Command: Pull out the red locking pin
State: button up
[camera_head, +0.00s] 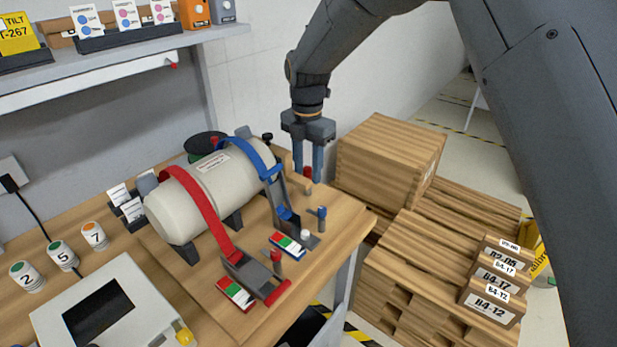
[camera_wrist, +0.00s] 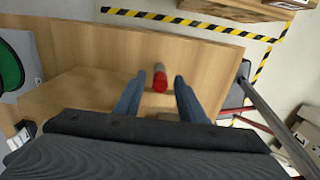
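A red-topped pin (camera_head: 275,257) stands at the red strap's buckle (camera_head: 252,274), near the table's front edge. A second red-topped piece (camera_head: 307,173) is at the table's far right, close to my gripper (camera_head: 309,180). In the wrist view a red round top (camera_wrist: 160,84) on a greyish body lies between the two blue fingers of my gripper (camera_wrist: 158,78), with gaps on both sides. The fingers are apart and point down. The pin at the buckle is clear of my gripper. I cannot tell how deep either red piece sits.
A white tank (camera_head: 165,215) lies under a red strap (camera_head: 195,195) and a blue strap (camera_head: 250,150). A blue-topped pin (camera_head: 322,212) stands by the blue buckle (camera_head: 284,205). A wooden crate (camera_head: 385,155) and pallets stand right of the table. A screen device (camera_head: 100,310) is at lower left.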

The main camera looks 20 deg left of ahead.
aim_at(307, 168)
jog(key=shift+c, duration=0.4)
grip_shut()
jog(key=shift+r, duration=0.25)
jog(key=shift+r+p, duration=1.5)
jog(key=shift+r, duration=1.3)
